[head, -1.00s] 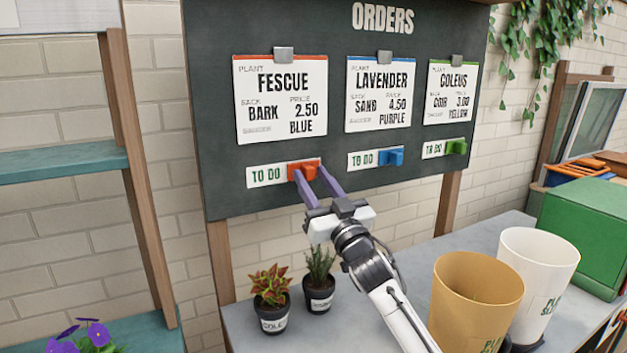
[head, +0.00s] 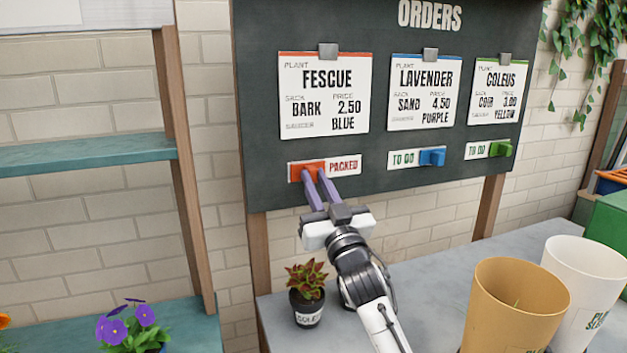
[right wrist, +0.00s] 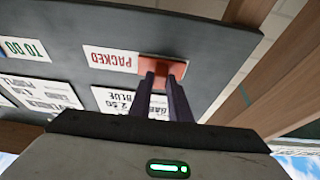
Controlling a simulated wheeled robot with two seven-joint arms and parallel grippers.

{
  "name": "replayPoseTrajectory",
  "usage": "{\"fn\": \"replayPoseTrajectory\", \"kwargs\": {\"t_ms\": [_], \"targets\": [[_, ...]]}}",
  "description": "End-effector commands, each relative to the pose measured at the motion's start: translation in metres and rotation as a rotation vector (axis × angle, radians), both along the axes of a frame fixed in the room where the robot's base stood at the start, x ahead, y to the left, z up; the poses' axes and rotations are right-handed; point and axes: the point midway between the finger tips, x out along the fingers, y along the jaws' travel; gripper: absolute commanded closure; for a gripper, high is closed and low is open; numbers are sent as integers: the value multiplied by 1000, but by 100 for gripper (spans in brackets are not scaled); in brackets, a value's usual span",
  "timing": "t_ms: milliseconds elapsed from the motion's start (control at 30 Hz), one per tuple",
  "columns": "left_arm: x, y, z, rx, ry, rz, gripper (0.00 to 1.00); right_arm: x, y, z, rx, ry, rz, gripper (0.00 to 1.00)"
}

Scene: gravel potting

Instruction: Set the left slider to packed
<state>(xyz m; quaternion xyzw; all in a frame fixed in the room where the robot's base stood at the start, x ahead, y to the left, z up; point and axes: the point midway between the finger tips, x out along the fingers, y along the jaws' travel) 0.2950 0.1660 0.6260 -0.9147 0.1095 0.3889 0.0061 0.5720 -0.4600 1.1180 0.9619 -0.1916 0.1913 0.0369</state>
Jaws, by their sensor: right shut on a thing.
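The left slider (head: 304,172) is an orange-red block on the orders board (head: 262,70), under the Fescue card (head: 325,112). It sits at the left end of its label strip, and the word PACKED (head: 345,167) shows to its right. My right gripper (head: 314,180) has its two purple fingers shut on the slider. In the right wrist view the fingers reach the slider (right wrist: 163,66), with PACKED beside it. The middle blue slider (head: 432,157) and the green slider (head: 500,149) each show TO DO. My left gripper is not in view.
A tan pot (head: 515,310) and a white pot (head: 590,285) stand at the right. Teal shelves (head: 85,155) are at the left.

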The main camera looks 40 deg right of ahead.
Motion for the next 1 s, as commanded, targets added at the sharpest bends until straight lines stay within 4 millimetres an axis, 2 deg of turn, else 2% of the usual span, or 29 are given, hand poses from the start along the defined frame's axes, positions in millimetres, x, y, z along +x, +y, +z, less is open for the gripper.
{"fn": "replayPoseTrajectory", "kwargs": {"t_ms": [233,267,367,733,867,1000], "targets": [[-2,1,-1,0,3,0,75,1,5,-1,-1,-1,9,100],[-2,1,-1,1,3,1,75,1,5,-1,-1,-1,10,82],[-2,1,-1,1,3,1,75,1,5,-1,-1,-1,9,65],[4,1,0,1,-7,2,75,-3,5,-3,-1,0,7,64],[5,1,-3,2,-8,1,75,-18,11,-12,0,1,7,64],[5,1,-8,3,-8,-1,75,-43,21,-23,1,2,7,64]]}}
